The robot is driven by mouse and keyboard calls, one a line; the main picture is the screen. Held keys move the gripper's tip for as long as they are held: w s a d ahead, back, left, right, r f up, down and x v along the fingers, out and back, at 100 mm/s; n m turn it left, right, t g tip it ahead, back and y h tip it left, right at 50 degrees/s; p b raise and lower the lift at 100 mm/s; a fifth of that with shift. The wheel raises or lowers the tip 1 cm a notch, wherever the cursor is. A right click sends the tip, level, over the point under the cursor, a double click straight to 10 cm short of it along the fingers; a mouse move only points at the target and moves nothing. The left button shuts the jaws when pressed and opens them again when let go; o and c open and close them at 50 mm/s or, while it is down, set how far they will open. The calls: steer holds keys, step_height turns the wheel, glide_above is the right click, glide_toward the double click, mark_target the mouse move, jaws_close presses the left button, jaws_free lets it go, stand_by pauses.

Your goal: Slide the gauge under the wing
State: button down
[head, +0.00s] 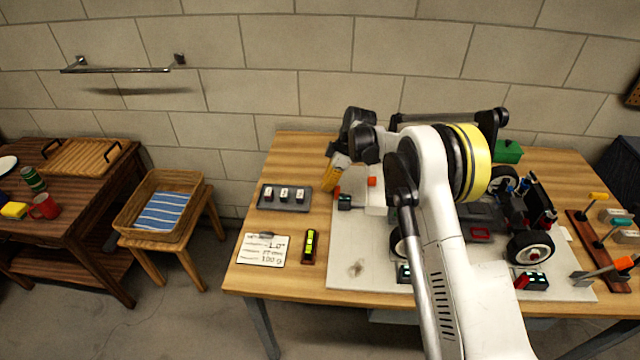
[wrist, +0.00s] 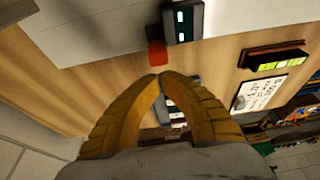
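I cannot tell which thing is the gauge. The racecar (head: 530,246) stands on a pale board (head: 352,268), its left part largely hidden by my arm. Dark upright panels (head: 541,200) at its right end may be the wing.
A small dark display box (head: 345,201) with a red part (wrist: 157,52) is near the gripper. A tool rack (head: 598,250) stands right. A basket (head: 160,208) sits on a stool.

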steer(key=shift+d, duration=0.35)
steer(key=d, duration=0.4)
steer(key=shift+s, duration=0.1)
steer(key=shift+a, duration=0.1)
